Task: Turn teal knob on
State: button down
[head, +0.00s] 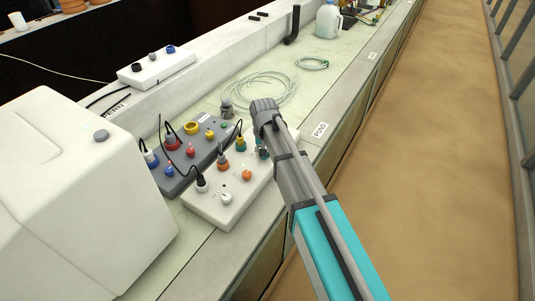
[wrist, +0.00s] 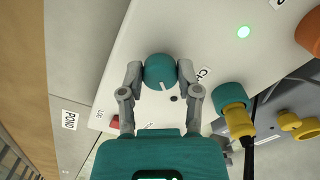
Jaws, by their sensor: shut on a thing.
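The teal knob (wrist: 160,69) is round and sits on the white control box (wrist: 130,40). A short white mark shows on its edge, on the side toward my palm. My gripper (wrist: 160,74) has one finger on each side of the knob and is shut on it. In the head view my gripper (head: 262,150) reaches down over the right end of the white box (head: 222,212) and mostly hides the knob. A green light (wrist: 243,31) glows on the box.
A teal socket with a yellow plug (wrist: 238,122) and cable is close to the right finger. A dark grey box (head: 180,180) with several coloured knobs and plugs stands behind the white one. A big white casing (head: 75,190) is at left. Coiled tubing (head: 265,90) lies beyond.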

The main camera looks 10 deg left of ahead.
jog(key=m, duration=0.5)
jog(key=shift+w+a+m, duration=0.15)
jog(key=shift+a+m, duration=0.05)
jog(key=shift+m, duration=0.1)
jog(key=shift+d+m, duration=0.1)
jog(key=shift+m, duration=1.9)
jog(key=shift+d, duration=0.1)
jog(key=shift+c, duration=1.5)
grip_release()
jog(key=shift+r, duration=0.15)
